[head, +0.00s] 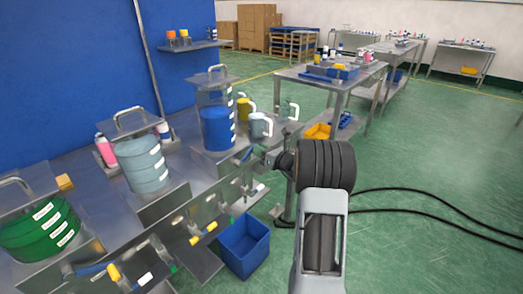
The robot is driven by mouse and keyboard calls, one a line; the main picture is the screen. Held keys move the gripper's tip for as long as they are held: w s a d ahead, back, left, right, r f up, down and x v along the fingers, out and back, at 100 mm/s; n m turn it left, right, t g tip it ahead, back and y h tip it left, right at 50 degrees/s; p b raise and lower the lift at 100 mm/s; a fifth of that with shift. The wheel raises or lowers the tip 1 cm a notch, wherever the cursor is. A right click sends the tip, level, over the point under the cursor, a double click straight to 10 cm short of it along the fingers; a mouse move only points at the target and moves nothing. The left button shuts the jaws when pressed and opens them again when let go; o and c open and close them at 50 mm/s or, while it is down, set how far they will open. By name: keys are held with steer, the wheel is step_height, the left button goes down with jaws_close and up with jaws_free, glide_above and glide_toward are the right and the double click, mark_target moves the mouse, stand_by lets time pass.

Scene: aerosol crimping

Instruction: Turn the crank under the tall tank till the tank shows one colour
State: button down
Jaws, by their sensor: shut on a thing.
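The tall tank (217,128) stands at the back of the steel bench, left of the centre. Its lower part is solid blue with white labels. Its upper part looks clear, under a metal lid with a loop handle. My gripper (259,160) is at the bench front just right of and below this tank. It is small in the view and partly hidden by my own wrist. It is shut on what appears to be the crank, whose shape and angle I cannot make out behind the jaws.
A grey-blue tank (147,166) and a green tank (42,230) stand further left on the bench. Valves with coloured handles (195,240) stick out from its front. A blue bin (244,246) sits on the floor below. Black cables (430,208) cross the open green floor at right.

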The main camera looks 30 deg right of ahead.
steer(key=c, duration=1)
jaws_free()
steer(key=shift+c, duration=0.2)
steer(key=shift+s+d, duration=0.1)
steer(key=v, duration=1.3)
steer(key=shift+s+d+p, duration=0.2)
steer(key=shift+s+p, duration=0.1)
